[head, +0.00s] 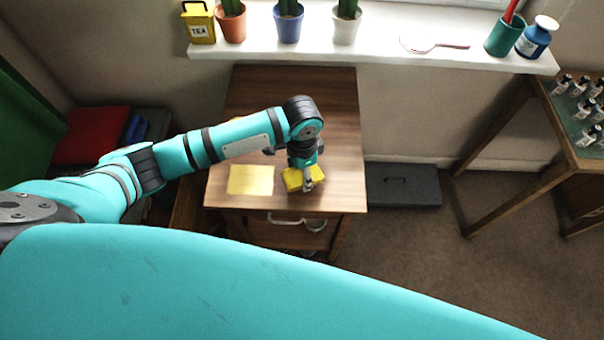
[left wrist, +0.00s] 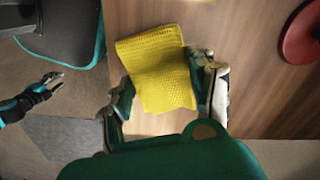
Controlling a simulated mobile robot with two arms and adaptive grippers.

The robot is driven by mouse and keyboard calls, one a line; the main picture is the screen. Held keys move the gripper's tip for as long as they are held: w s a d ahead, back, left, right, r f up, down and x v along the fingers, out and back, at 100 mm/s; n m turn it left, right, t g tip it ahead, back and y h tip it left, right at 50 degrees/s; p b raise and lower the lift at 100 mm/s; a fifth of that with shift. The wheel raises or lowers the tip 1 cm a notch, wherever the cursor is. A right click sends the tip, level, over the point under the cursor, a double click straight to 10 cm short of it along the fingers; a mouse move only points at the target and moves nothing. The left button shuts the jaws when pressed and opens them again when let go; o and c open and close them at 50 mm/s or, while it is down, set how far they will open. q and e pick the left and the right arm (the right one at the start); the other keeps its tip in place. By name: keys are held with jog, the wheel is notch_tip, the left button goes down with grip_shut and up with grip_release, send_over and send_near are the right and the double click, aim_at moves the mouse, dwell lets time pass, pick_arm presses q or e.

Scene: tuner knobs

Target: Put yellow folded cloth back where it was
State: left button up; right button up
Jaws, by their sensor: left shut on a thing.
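The yellow folded cloth (head: 293,181) is at the front right of the wooden cabinet top (head: 336,130). My left gripper (head: 306,184) points down over it and is shut on it. In the left wrist view the cloth (left wrist: 158,68), with a woven texture, sits between the two fingers (left wrist: 168,92). I cannot tell whether it touches the wood. A flat pale yellow square (head: 250,180) lies just left of it on the cabinet top. My right gripper (left wrist: 40,92) shows small at the left of the left wrist view; its jaw opening is unclear.
A red round thing (left wrist: 302,32) is at the right of the left wrist view. Potted cacti (head: 288,26), a yellow tea tin (head: 199,26) and a green cup (head: 503,38) stand on the windowsill. A table with small bottles (head: 577,96) is at right. My left arm hides part of the cabinet top.

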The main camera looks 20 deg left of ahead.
pick_arm(q)
jog(key=shift+w+a, duration=0.1)
jog(key=shift+w, duration=0.35)
jog(key=shift+f, duration=1.75)
jog(key=o, duration=1)
jog(key=shift+f, duration=0.15)
notch_tip(320, 180, up, 12)
jog(key=shift+r+p, duration=0.15)
jog(key=shift+p, duration=0.25)
